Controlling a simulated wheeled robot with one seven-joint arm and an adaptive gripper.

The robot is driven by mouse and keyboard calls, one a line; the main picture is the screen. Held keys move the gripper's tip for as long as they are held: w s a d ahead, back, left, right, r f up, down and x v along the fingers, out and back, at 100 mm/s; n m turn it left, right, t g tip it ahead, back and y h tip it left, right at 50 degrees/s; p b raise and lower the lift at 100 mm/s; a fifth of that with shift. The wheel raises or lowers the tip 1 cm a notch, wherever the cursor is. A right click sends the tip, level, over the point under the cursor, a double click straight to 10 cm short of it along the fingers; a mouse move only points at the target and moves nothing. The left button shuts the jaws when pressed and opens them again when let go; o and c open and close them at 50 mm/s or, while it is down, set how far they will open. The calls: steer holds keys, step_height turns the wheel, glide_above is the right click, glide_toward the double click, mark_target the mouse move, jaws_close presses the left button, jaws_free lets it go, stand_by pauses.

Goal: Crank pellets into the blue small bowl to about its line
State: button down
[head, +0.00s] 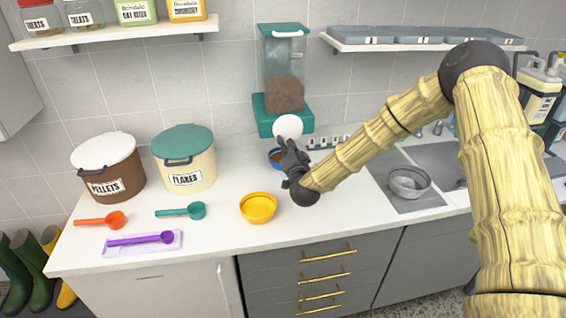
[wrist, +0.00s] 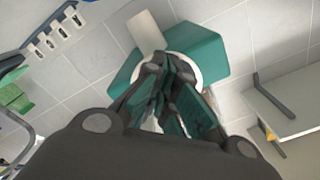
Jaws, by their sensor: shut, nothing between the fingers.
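The pellet dispenser (head: 284,80) stands against the back wall, with a clear hopper partly full of brown pellets and a teal base. Its round white crank disc (head: 288,127) faces front; it also shows in the wrist view (wrist: 190,68) behind my fingers, with a pale handle (wrist: 146,32). The blue small bowl (head: 273,154) sits below the dispenser, mostly hidden by my gripper; something brown shows inside. Its line and fill level cannot be made out. My gripper (head: 283,141) is shut and empty, just in front of the disc; whether it touches is unclear.
A yellow bowl (head: 259,207) stands in front on the counter. Left are the pellets bin (head: 112,170), the flakes bin (head: 186,160) and orange (head: 112,220), teal (head: 194,211) and purple (head: 160,238) scoops. A metal bowl (head: 409,182) is by the sink at right. A shelf (head: 350,46) overhangs right.

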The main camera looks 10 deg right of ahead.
steer(key=s, duration=0.6)
steer(key=shift+s, duration=0.2)
steer(key=shift+a, duration=0.1)
stand_by(0.3)
